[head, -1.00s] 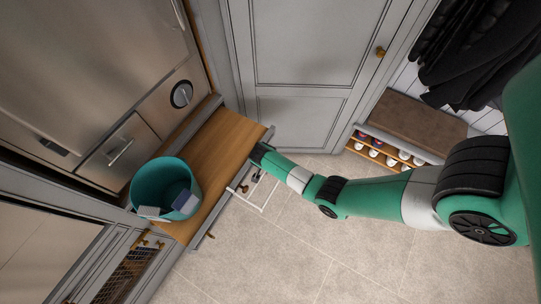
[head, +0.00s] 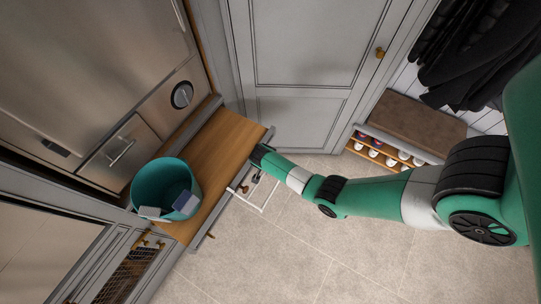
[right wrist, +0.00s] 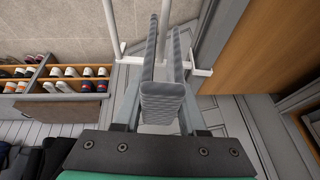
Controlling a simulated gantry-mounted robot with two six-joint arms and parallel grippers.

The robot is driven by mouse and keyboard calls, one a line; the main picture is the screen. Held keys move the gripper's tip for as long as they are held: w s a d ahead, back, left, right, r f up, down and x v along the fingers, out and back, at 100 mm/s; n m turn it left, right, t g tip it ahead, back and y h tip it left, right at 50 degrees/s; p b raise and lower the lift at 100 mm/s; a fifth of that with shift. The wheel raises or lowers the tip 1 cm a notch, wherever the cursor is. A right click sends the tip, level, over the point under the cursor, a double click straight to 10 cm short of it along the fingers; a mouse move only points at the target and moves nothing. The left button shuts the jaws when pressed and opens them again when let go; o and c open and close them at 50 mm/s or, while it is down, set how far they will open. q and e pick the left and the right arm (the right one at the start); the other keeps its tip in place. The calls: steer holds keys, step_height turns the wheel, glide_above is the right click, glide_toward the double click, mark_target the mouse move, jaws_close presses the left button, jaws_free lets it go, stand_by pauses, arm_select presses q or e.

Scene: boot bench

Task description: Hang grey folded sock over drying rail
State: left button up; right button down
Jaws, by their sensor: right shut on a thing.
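The grey folded sock (right wrist: 163,100) is in my right gripper (right wrist: 160,108), which is shut on it. In the right wrist view its folded end faces me and its two halves run away from the camera with a narrow gap between them. The white drying rail (right wrist: 200,72) shows just beyond and beside the sock; I cannot tell whether the sock touches or straddles it. In the head view the rail (head: 263,208) stands out from the cabinet front, below my right arm's end. That gripper and the sock are hidden there. My left gripper is not in view.
A teal bucket (head: 148,180) with pale and blue-grey items stands on the wooden bench top (head: 222,150). A shoe rack (head: 384,152) with several shoes is under a brown cushion (head: 417,128). The tiled floor (head: 300,240) is clear.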

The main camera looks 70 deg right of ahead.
step_height(320, 180, down, 10)
steer(key=b, duration=0.6)
steer(key=shift+r+b, duration=0.15)
steer(key=shift+b, duration=0.25)
stand_by(1.1)
steer(key=shift+c, duration=1.9)
jaws_free()
steer(key=p+v, duration=0.5)
steer(key=v, duration=0.6)
steer(key=shift+a+r, duration=0.15)
steer(key=shift+r, duration=0.15)
